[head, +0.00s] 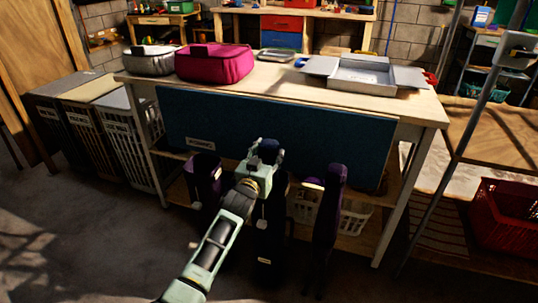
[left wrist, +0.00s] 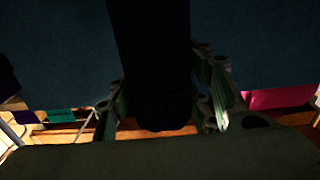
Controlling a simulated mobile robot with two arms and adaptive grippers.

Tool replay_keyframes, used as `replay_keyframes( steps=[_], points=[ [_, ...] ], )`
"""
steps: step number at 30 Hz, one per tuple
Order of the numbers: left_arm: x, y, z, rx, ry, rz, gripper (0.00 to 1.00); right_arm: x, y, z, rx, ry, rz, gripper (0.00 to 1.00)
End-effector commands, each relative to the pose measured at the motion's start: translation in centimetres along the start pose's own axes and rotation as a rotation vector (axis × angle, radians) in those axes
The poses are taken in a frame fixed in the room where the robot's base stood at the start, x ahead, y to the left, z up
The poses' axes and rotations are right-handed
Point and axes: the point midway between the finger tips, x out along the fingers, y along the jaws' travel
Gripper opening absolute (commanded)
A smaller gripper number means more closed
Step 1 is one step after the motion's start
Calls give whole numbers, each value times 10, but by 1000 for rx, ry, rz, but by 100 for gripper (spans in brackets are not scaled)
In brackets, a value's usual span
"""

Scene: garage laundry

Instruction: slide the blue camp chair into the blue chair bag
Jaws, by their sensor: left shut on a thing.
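My left gripper (head: 264,160) is shut on the blue camp chair (head: 268,147), a dark, folded, upright roll. Only its top end shows clearly in the head view. In the left wrist view the chair (left wrist: 152,60) is a dark column between the gripper's fingers (left wrist: 160,105). Below the gripper a dark upright shape, seemingly the blue chair bag (head: 270,225), stands in front of the table. My arm partly covers it, and it is too dark to tell whether the chair's lower end is inside it. My right gripper is not in view.
A purple bag (head: 204,180) stands to the left and a purple folded roll (head: 328,215) to the right. Behind is a wooden table with a blue front panel (head: 225,125). Hampers (head: 122,150) stand at left, a red crate (head: 500,222) at right. The left floor is clear.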

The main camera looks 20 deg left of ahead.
Motion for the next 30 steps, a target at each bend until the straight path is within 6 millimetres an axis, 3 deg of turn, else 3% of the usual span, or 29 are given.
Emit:
replay_keyframes(
  steps=[6,7,14,25,30],
  points=[
    [1,0,-3,0,16,2,0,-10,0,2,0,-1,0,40],
    [1,0,-4,0,16,2,48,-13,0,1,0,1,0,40],
    [0,0,0,0,8,1,68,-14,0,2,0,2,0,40],
    [-3,0,10,0,-9,-1,68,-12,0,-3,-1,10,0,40],
    [-17,0,8,0,-5,0,68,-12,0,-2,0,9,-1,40]
  ],
)
